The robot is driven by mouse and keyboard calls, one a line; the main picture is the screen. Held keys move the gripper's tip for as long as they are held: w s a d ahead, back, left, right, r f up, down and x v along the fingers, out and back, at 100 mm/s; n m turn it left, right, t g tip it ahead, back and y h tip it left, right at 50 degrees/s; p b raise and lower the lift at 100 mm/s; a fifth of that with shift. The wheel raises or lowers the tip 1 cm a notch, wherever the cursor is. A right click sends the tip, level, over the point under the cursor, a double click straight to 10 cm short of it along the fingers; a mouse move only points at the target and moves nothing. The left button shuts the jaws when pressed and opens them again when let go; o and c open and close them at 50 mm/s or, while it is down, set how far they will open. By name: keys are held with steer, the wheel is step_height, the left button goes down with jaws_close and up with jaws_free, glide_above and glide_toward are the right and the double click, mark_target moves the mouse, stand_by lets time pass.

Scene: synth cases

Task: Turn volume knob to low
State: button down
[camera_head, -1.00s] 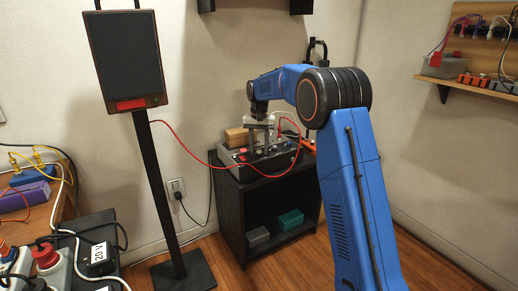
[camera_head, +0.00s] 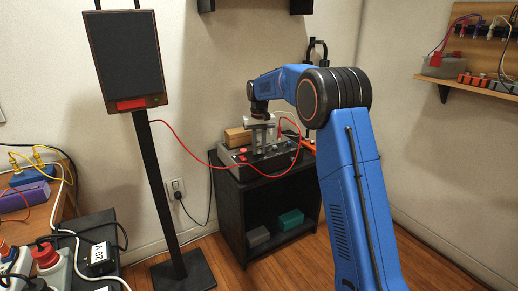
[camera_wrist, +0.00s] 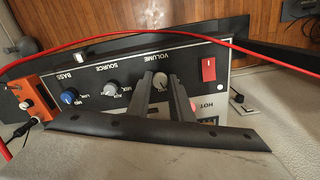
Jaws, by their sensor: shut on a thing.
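The grey volume knob (camera_wrist: 159,82) sits under the printed word VOLUME on the front panel of a control box (camera_wrist: 135,62), which appears upside down in the wrist view. The two dark fingers of my gripper (camera_wrist: 160,77) stand on either side of the knob and are shut on it. The knob's pointer mark is too small to read. In the head view, my gripper (camera_head: 263,149) reaches down onto the box (camera_head: 236,160), which stands on a black shelf unit. The fingers hide the knob there.
Beside the volume knob are a grey source knob (camera_wrist: 111,89), a blue bass knob (camera_wrist: 69,97) and a red switch (camera_wrist: 208,68). A red cable (camera_wrist: 150,33) loops across near the box. A speaker (camera_head: 126,62) on a stand is left.

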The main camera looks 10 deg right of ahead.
mark_target(259, 151)
steer(key=n, duration=0.4)
steer(key=shift+n, duration=2)
steer(key=c, duration=1.6)
jaws_free()
step_height(259, 151, up, 18)
steer(key=shift+f, duration=0.25)
